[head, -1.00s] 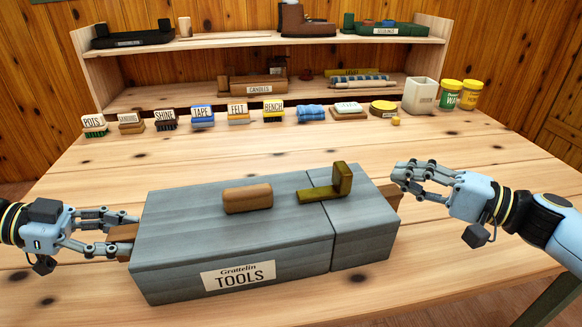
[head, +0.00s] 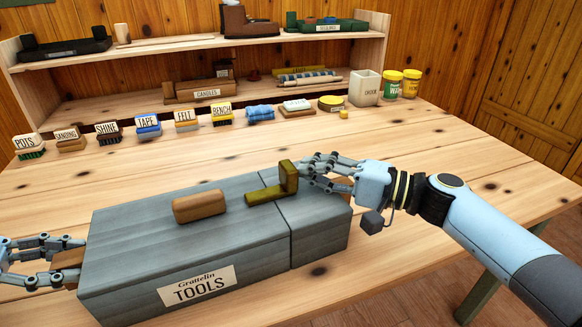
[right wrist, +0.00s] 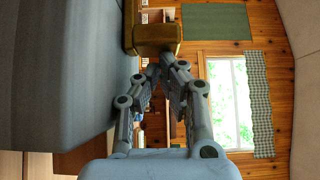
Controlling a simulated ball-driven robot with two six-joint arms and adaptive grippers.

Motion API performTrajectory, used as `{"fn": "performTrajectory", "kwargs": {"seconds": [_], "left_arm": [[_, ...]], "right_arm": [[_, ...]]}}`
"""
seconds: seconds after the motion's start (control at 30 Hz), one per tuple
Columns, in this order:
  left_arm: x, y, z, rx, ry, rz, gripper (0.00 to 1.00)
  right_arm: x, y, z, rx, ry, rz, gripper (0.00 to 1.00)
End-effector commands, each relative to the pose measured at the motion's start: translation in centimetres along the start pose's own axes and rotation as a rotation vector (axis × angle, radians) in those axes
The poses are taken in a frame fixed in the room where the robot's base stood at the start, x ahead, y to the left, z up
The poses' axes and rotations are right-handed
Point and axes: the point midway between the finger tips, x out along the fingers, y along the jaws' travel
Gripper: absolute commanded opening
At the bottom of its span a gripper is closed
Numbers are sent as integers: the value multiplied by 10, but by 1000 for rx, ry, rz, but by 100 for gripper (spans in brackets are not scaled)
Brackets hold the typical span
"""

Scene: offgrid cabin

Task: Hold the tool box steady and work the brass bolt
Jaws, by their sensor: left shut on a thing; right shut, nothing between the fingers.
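The grey tool box (head: 185,250), labelled "Grattelin TOOLS", lies on the bench with a wooden block (head: 199,206) on its lid. The L-shaped brass bolt (head: 266,193) lies on the lid, across the seam near its right end; its upright tab also shows in the right wrist view (right wrist: 158,34). My left gripper (head: 72,258) is shut on the wooden handle (head: 68,270) at the box's left end. My right gripper (head: 306,172) is shut and empty, its fingertips close by the right side of the bolt's tab. I cannot tell whether they touch it.
A row of labelled brushes and blocks (head: 147,125) stands behind the box. The bench right of the box is clear.

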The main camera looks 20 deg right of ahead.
Motion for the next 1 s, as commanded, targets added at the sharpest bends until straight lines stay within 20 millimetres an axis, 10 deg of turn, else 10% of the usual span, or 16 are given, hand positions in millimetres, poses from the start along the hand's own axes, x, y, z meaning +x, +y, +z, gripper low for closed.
{"fn": "performTrajectory", "kwargs": {"seconds": [0.63, 1.0], "left_arm": [[4, 2, 0, -2, 5, 4, 0], [2, 0, 0, 0, 2, 2, 0]], "right_arm": [[9, 3, 12, 3, -6, 2, 0], [-36, 1, -34, 0, -2, 4, 0]]}}
